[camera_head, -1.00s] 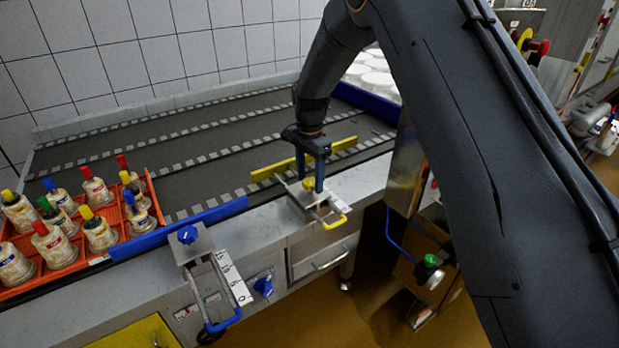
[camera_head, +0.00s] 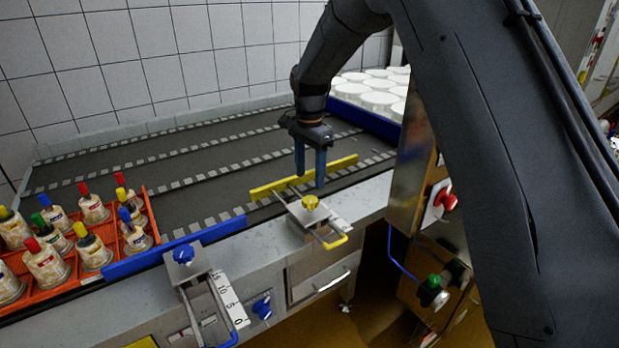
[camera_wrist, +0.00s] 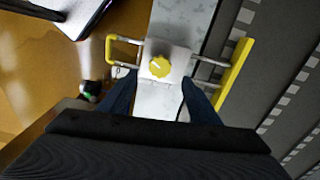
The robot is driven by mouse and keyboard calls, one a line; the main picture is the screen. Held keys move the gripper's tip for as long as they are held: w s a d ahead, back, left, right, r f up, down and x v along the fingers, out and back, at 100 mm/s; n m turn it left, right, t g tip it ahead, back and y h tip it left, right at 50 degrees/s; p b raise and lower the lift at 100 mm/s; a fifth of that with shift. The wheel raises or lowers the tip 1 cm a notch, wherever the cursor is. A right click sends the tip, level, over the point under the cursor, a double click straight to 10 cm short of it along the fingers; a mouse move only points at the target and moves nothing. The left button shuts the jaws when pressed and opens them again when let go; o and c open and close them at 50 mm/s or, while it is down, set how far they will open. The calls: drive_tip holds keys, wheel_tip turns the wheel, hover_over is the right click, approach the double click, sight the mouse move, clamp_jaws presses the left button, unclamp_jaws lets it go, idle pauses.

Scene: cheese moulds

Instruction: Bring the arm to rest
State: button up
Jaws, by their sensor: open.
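My gripper (camera_head: 310,168) is open and empty. Its blue fingers point down above the yellow-knobbed guide fixture on the front ledge of the conveyor. The yellow knob (camera_head: 310,202) is just below the fingertips in the head view, apart from them. In the wrist view the knob (camera_wrist: 159,66) lies ahead of the two fingers (camera_wrist: 155,95), with nothing between them. The yellow guide bar (camera_head: 303,177) reaches over the dark belt, and the yellow handle (camera_head: 336,241) sticks out at the front.
A blue-knobbed fixture (camera_head: 184,254) with a scale stands to the left. An orange crate (camera_head: 152,217) of moulds with coloured tops is at far left. White round moulds (camera_head: 378,101) stand at the back right. A steel cabinet with a red button (camera_head: 446,200) is at right. The belt's middle is clear.

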drive_tip(key=s+d+n, duration=0.3)
drive_tip(key=s+d, duration=0.3)
drive_tip(key=s, duration=0.4)
drive_tip(key=s+d+n, duration=0.3)
drive_tip(key=s+d, duration=0.4)
drive_tip(key=s, duration=0.4)
drive_tip(key=s+d+n, duration=0.4)
drive_tip(key=s+d, duration=0.2)
drive_tip(key=s, duration=0.5)
drive_tip(key=shift+s+d+f+t, duration=0.15)
drive_tip(key=shift+d+f+t, duration=0.15)
drive_tip(key=shift+f, duration=0.15)
